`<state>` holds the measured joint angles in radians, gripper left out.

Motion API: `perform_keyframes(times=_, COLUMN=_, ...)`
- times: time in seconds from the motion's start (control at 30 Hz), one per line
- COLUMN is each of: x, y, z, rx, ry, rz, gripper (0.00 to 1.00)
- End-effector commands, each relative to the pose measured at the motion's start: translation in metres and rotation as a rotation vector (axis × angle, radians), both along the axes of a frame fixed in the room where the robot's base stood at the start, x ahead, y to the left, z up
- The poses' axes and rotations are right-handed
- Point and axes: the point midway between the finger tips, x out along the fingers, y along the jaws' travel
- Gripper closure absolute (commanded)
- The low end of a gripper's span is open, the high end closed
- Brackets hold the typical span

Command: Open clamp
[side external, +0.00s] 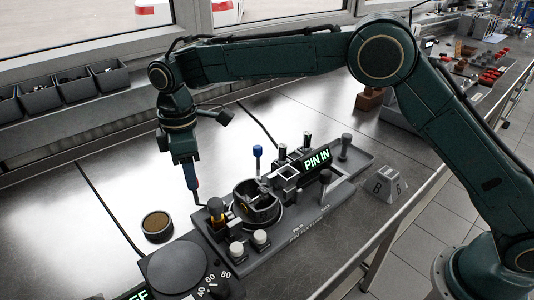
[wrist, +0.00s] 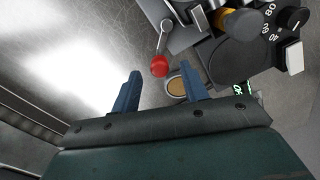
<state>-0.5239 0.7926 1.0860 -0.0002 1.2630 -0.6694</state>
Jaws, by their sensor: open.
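My gripper (side external: 191,178) points down at the left end of the grey fixture. In the wrist view my gripper (wrist: 160,78) has its two blue fingers apart. A red ball knob (wrist: 159,66) on a thin metal lever (wrist: 164,38) shows at the gap between the fingertips, with no visible contact. The lever joins the fixture's edge; I take it for the clamp handle. In the side view the fingers largely hide the knob. A round metal ring holder (side external: 258,203) sits mid-fixture, beside an orange-and-black cylinder (side external: 216,210).
A blue-knobbed post (side external: 257,152) and a "PIN IN" display (side external: 317,159) stand on the fixture. A brown-filled round cup (side external: 157,226) is on the bench left of it. A dial box (side external: 180,270) is in front. Bench behind my gripper is clear.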

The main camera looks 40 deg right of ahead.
Motion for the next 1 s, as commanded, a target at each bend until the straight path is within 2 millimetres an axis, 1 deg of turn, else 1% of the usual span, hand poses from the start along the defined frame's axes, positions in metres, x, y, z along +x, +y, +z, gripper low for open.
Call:
perform_keyframes(times=0.4, x=0.000, y=0.000, z=0.068, rx=0.003, ry=-0.004, rz=0.001, gripper=0.56)
perform_keyframes(times=0.6, x=0.000, y=0.000, z=0.095, rx=0.002, ry=-0.003, rz=0.001, gripper=0.56)
perform_keyframes(times=0.8, x=0.000, y=0.000, z=0.110, rx=0.001, ry=-0.002, rz=0.001, gripper=0.56)
perform_keyframes(times=1.0, x=0.000, y=0.000, z=0.118, rx=0.001, ry=0.000, rz=0.001, gripper=0.56)
